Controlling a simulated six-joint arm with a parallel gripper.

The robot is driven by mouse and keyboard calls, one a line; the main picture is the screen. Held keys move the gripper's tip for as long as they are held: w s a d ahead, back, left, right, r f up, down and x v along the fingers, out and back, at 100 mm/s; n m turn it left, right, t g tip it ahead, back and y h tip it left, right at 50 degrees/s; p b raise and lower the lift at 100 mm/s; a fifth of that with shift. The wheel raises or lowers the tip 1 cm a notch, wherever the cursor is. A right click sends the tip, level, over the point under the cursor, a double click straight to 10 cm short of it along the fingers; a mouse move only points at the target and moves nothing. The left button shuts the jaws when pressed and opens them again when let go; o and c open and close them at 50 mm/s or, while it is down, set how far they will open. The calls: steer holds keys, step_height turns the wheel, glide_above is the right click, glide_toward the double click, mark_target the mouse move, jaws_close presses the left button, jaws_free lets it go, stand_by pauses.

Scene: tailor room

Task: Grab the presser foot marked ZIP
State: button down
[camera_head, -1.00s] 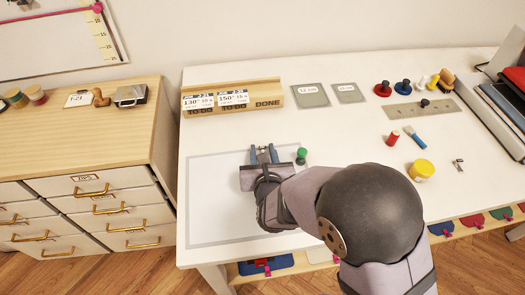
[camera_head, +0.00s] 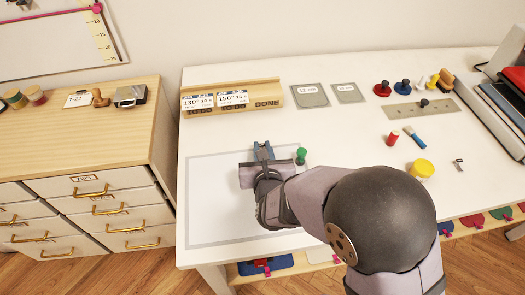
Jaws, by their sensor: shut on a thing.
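My gripper (camera_head: 262,147) is over the back part of the pale outlined mat on the table. Its two blue-grey fingers are close together, shut on a small metal piece that they almost wholly hide. It is likely a presser foot, but I can read no ZIP mark on it. Another small metal piece (camera_head: 459,165), shaped like a presser foot, lies alone at the right of the table. Its marking is too small to read.
A green-topped spool (camera_head: 301,155) stands close to the right of my gripper. The wooden TO DO/DONE rack (camera_head: 262,101) is behind it. A yellow-lidded jar (camera_head: 421,169), a red spool (camera_head: 391,138) and a blue-handled tool (camera_head: 417,138) are to the right. The mat (camera_head: 212,205) is clear in front.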

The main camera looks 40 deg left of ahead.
step_height(320, 180, up, 17)
steer(key=p, duration=0.1)
stand_by(0.3)
steer(key=shift+f, duration=0.15)
